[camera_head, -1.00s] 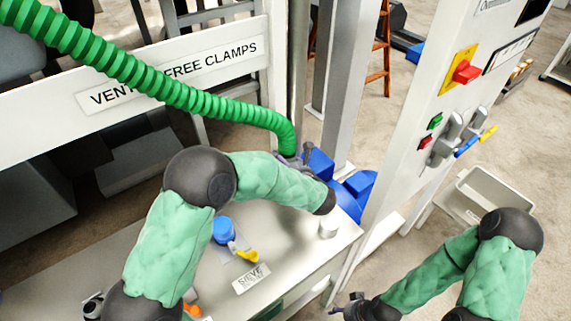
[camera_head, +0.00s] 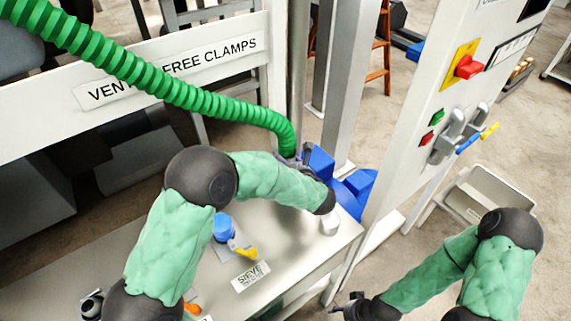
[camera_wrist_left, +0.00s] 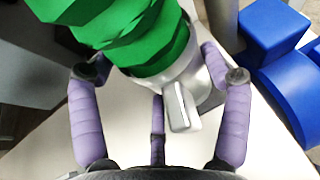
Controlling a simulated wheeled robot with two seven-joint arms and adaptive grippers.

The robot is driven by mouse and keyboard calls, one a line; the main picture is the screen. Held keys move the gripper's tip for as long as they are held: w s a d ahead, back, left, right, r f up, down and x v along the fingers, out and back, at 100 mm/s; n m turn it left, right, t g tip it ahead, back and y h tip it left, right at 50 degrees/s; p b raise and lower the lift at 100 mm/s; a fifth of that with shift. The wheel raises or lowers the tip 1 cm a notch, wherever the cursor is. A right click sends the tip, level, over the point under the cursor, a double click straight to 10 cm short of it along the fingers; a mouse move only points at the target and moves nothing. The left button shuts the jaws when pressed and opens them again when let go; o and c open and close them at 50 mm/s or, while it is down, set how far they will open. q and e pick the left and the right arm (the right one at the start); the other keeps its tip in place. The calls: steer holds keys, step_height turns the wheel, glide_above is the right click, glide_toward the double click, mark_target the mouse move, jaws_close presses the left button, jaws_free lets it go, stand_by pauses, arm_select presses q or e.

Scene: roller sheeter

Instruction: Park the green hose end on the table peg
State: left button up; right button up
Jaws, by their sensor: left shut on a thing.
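The green ribbed hose (camera_head: 170,90) comes in from the upper left and bends down at its end. My left gripper (camera_head: 295,160) is at that end, above the table's back right corner. In the left wrist view the green hose (camera_wrist_left: 130,30) ends in a grey collar (camera_wrist_left: 205,85) with a small tab. The purple fingers of my left gripper (camera_wrist_left: 160,80) are around this end. A short pale cylinder (camera_head: 330,224), perhaps the peg, stands near the table's right edge, partly behind my left arm. My right gripper (camera_head: 346,309) is low in the picture, away from the hose; its opening is unclear.
The white table (camera_head: 205,285) holds a blue-topped item (camera_head: 223,227), a yellow handle (camera_head: 246,252) and a SIEVE label (camera_head: 250,276). Blue blocks (camera_head: 355,188) are behind the table's right end. A control cabinet (camera_head: 430,90) stands at the right.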

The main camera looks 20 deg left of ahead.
stand_by(0.4)
arm_select(q)
steer(key=o, duration=1.6)
steer(key=shift+f, duration=0.15)
steer(key=shift+s+d, duration=0.1)
steer(key=v, duration=1.1)
steer(key=shift+s+d+r, duration=0.25)
steer(key=shift+r, duration=0.05)
